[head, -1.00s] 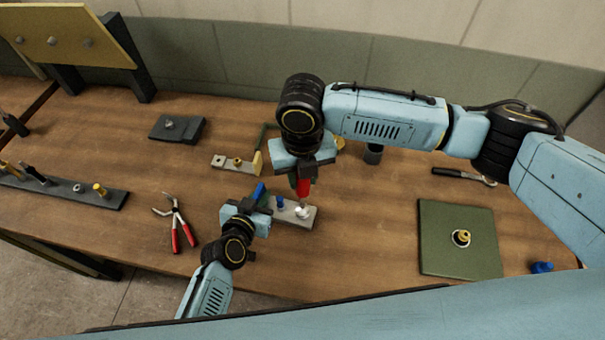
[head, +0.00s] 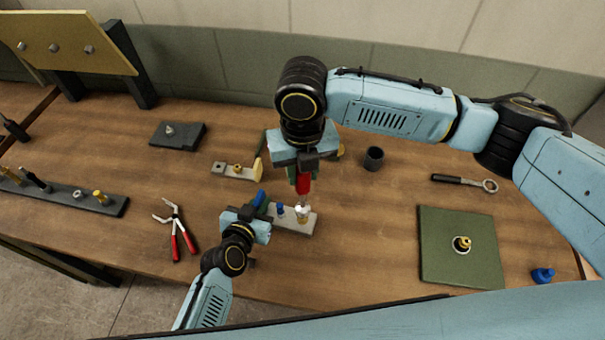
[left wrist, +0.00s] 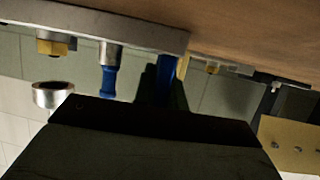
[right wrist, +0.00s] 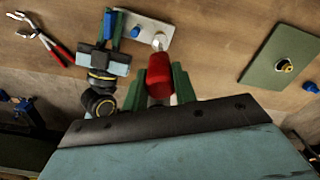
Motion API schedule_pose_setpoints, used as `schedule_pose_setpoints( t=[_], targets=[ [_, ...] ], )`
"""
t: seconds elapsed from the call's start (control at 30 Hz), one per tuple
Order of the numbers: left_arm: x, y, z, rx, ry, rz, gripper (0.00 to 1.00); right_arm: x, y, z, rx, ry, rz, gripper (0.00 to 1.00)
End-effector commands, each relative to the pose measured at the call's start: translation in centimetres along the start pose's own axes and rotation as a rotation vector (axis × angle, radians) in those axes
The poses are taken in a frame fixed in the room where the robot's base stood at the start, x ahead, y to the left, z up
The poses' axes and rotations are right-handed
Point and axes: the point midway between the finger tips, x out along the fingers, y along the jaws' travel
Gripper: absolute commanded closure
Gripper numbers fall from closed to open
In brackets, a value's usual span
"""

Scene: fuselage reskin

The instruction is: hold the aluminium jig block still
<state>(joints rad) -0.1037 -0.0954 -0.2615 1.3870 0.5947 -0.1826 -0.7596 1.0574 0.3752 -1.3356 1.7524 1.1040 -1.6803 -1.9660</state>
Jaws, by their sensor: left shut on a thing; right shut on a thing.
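The aluminium jig block (head: 291,222) is a pale grey bar near the table's front edge; it also shows in the right wrist view (right wrist: 130,27) and along the top of the left wrist view (left wrist: 75,15). It carries a blue pin (head: 280,210) and a silver piece (head: 302,211) over a gold nut (left wrist: 52,47). My left gripper (head: 262,210) is shut at the block's left end; its exact contact is partly hidden. A blue piece (left wrist: 166,75) shows at its fingers. My right gripper (head: 303,176) is shut on a red-handled tool (right wrist: 160,76), pointing down at the silver piece.
Red-handled pliers (head: 178,232) lie to the left, near a dark rail (head: 80,197) with fittings. A small plate (head: 232,171) and dark cup (head: 373,158) stand behind. A green panel (head: 455,270), wrench (head: 463,181) and blue piece (head: 542,275) are at right.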

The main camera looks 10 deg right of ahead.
Motion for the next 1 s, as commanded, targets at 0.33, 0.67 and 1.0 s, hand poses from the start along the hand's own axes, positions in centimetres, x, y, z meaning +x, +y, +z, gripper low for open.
schedule_pose_setpoints(
  t=[0.33, 0.67, 1.0],
  targets=[
    [0.0, 0.0, 0.0, 0.0, 0.0, 0.0, 1.0, -2.6, 0.0, 0.0, 0.0, 0.0, 0.0, 1.0],
    [0.0, 0.0, 0.0, 0.0, 0.0, 0.0, 0.64, -2.6, 0.0, 0.0, 0.0, 0.0, 0.0, 1.0],
    [-0.2, 0.0, 0.0, 0.0, 0.0, 0.0, 0.62, -2.6, 0.0, 0.0, 0.0, 0.0, 0.001, 1.0]
  ],
)
